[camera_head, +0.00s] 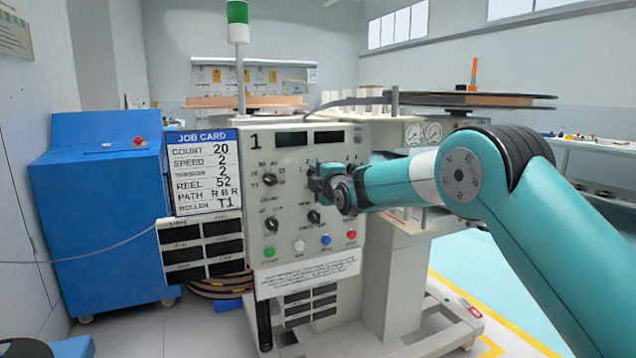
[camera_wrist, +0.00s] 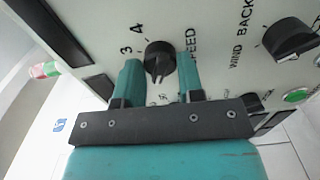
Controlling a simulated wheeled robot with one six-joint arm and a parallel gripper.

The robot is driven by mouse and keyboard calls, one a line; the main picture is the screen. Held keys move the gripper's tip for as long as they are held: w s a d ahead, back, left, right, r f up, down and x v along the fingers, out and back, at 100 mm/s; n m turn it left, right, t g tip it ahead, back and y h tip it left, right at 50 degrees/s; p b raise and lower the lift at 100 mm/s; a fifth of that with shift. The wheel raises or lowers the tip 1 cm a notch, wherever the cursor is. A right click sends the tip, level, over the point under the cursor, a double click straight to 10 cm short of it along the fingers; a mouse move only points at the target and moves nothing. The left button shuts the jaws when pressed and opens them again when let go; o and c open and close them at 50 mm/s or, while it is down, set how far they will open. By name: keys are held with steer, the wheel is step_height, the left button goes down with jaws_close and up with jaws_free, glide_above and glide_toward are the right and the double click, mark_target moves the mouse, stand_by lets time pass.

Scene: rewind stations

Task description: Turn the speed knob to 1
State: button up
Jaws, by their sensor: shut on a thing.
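The speed knob (camera_wrist: 159,58) is a round black dial on the pale control panel (camera_wrist: 225,45), between my gripper's two teal fingers in the wrist view. The printed numbers 3 and 4 show beside it.
Another black knob (camera_wrist: 289,39) marked "WIND BACK" and a green button (camera_wrist: 296,95) are close by. More knobs (camera_head: 270,180) and coloured buttons (camera_head: 326,240) sit on the panel. A job card (camera_head: 203,172) reads speed 2. A blue cabinet (camera_head: 105,215) stands left.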

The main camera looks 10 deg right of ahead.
steer(key=shift+n, duration=0.4)
steer(key=o, duration=0.9)
steer(key=shift+s, duration=0.15)
steer(key=b+v, duration=0.1)
steer(key=v, duration=1.6)
